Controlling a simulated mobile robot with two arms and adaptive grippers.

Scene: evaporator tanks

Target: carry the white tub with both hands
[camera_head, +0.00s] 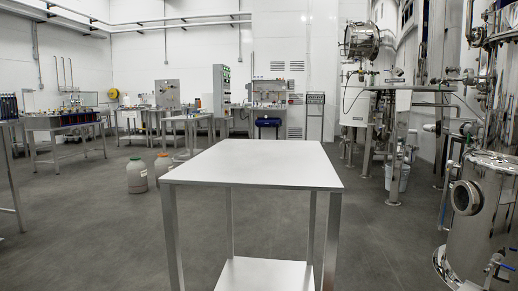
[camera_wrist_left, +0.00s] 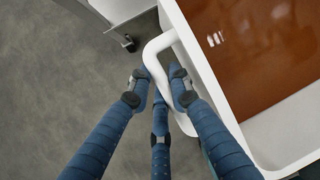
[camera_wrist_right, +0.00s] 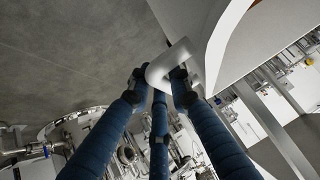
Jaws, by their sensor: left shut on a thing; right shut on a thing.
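The white tub (camera_wrist_left: 283,132) fills the right of the left wrist view, with a reddish-brown content inside. My left gripper (camera_wrist_left: 160,92) has its dark blue fingers shut around the tub's looped white handle. In the right wrist view, part of the tub's white wall (camera_wrist_right: 222,42) shows at the top. There my right gripper (camera_wrist_right: 160,80) is shut on the other white handle. The tub and both grippers are out of the head view. Most of the tub's far side is hidden.
A bare white table (camera_head: 255,165) with metal legs and a lower shelf stands straight ahead. Steel tanks (camera_head: 487,215) and pipes stand at the right. The grey floor at the left is largely open.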

